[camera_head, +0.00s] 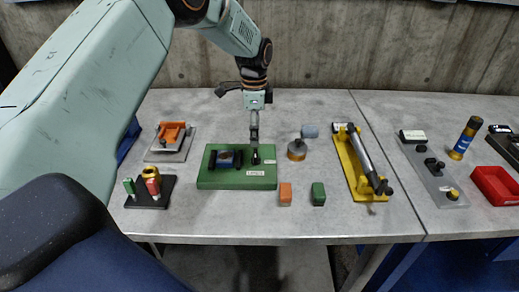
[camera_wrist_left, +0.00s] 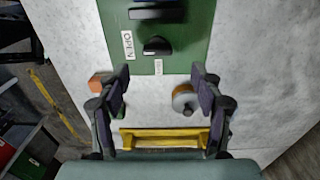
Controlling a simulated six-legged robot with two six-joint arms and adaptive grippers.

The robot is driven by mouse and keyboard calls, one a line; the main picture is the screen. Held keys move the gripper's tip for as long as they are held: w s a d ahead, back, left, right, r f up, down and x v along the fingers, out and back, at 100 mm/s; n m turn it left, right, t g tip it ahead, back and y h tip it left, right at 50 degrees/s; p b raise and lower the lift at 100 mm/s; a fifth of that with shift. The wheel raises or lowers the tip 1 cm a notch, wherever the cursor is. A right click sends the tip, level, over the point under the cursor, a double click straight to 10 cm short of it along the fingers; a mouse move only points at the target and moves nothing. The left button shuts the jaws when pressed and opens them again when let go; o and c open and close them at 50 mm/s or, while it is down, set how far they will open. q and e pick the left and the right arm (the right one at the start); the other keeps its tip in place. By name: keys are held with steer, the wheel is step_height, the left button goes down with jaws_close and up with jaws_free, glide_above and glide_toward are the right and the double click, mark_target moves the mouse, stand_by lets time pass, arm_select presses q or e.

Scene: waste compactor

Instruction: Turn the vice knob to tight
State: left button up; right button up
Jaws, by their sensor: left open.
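My left gripper (camera_head: 254,146) points down over the right part of the base, by the knob. In the left wrist view my left gripper (camera_wrist_left: 161,78) has its fingers wide apart with nothing between them. Contact with the knob cannot be told. My right gripper is not seen.
A round orange-and-grey piece (camera_head: 297,150) and a yellow lever fixture (camera_head: 356,165) stand to the right. A black holder (camera_head: 150,196) is to the left. A concrete wall (camera_head: 330,45) stands behind.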

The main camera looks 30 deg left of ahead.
mark_target(255, 152)
arm_select(q)
step_height(255, 152, down, 7)
steer(key=shift+s+d+f, duration=0.1)
steer(key=shift+f, duration=0.05)
steer(key=shift+s+d, duration=0.15)
steer(key=shift+c, duration=0.5)
steer(key=shift+w, duration=0.2)
steer(key=c, duration=1)
